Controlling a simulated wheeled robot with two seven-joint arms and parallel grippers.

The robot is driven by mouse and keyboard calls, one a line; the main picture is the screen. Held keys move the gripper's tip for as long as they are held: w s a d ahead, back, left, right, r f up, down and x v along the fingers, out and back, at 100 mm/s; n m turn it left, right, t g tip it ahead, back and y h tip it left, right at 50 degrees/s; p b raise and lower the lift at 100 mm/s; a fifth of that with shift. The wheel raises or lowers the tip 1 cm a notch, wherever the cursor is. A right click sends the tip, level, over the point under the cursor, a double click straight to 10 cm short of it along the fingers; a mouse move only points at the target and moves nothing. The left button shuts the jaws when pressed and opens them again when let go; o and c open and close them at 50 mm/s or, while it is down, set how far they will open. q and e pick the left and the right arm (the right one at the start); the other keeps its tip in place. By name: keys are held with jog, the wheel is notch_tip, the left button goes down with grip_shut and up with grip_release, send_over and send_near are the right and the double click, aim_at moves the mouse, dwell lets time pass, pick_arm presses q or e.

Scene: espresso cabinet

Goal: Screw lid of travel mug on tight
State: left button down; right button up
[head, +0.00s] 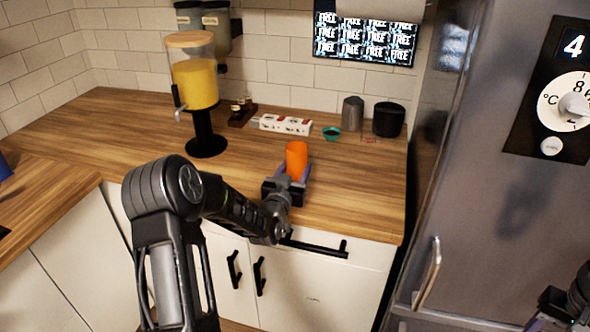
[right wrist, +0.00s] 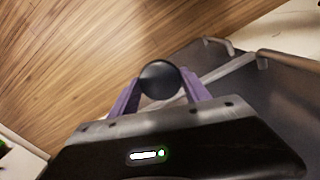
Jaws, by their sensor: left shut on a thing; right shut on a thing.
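The orange travel mug (head: 296,158) stands upright on the wooden counter near its front edge, with no lid visible on it. My left gripper (head: 288,184) is shut around its lower part, which the fingers partly hide. A round dark lid (right wrist: 159,76) sits between the purple fingers of my right gripper (right wrist: 161,90) in the right wrist view. That gripper is shut on it. In the head view, only part of my right gripper shows at the lower right edge, well apart from the mug and in front of the fridge.
The fridge (head: 480,190) bounds the right. The counter (head: 350,190) right of the mug is clear.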

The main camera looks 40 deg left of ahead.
pick_arm(q)
jog(key=shift+f, duration=0.1)
pick_arm(e)
jog(key=shift+f, duration=0.2)
pick_arm(q)
jog(key=c, duration=0.6)
grip_release()
pick_arm(e)
jog(key=shift+r, duration=0.1)
pick_arm(q)
jog(key=shift+r, duration=0.2)
pick_arm(e)
jog(key=shift+r, duration=0.2)
pick_arm(q)
jog(key=shift+s+f, duration=0.15)
jog(key=shift+s, duration=0.15)
pick_arm(e)
jog(key=shift+f, duration=0.2)
pick_arm(q)
jog(key=b+v, duration=0.2)
jog(key=v, duration=0.9)
jog(key=shift+s+d+b, duration=0.15)
jog(key=shift+s+b, duration=0.05)
jog(key=shift+b, duration=0.15)
pick_arm(e)
notch_tip(320, 180, down, 2)
jog(key=shift+f, duration=0.25)
